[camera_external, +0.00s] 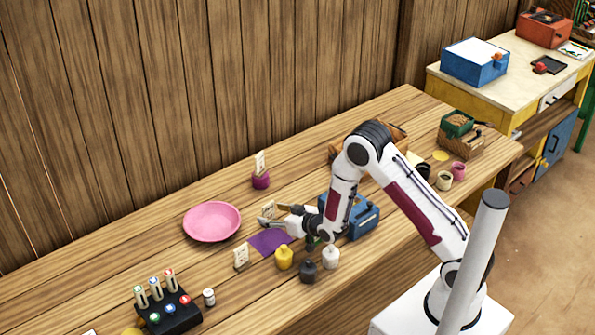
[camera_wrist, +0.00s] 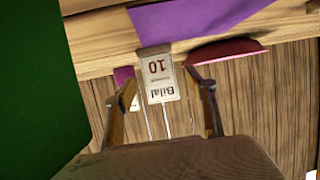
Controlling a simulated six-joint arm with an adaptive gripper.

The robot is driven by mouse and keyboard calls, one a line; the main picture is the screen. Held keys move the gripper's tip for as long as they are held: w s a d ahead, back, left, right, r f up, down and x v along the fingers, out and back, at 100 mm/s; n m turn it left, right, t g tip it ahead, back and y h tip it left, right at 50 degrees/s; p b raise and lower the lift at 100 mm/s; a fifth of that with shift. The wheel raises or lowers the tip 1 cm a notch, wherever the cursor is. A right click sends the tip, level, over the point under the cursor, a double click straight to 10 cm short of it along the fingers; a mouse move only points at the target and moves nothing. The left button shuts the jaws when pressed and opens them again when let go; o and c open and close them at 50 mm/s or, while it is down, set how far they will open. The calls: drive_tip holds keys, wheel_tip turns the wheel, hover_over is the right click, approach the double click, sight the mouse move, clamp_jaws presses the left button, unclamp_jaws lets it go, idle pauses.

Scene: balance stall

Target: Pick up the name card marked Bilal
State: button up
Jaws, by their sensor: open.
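The name card marked Bilal (camera_wrist: 159,79) is white, with red "10" and dark lettering that appears upside down in the wrist view. It shows between the two fingers of my gripper (camera_wrist: 163,88), with a gap on each side. My gripper is open, and I see no finger touching the card. In the external view, my gripper (camera_external: 270,216) is low over the table beside the purple cloth, with a small pale card (camera_external: 268,208) at its fingers. The lettering is too small to read there.
A pink plate (camera_external: 212,221) lies to the left. Other cards stand in front (camera_external: 241,257) and on a purple holder (camera_external: 260,163). A purple cloth (camera_external: 268,242), yellow (camera_external: 284,257), dark (camera_external: 308,272) and white (camera_external: 331,257) weights, and a blue box (camera_external: 362,219) are close by.

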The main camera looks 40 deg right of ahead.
drive_tip(key=shift+x, duration=1.5)
drive_tip(key=c, duration=1.2)
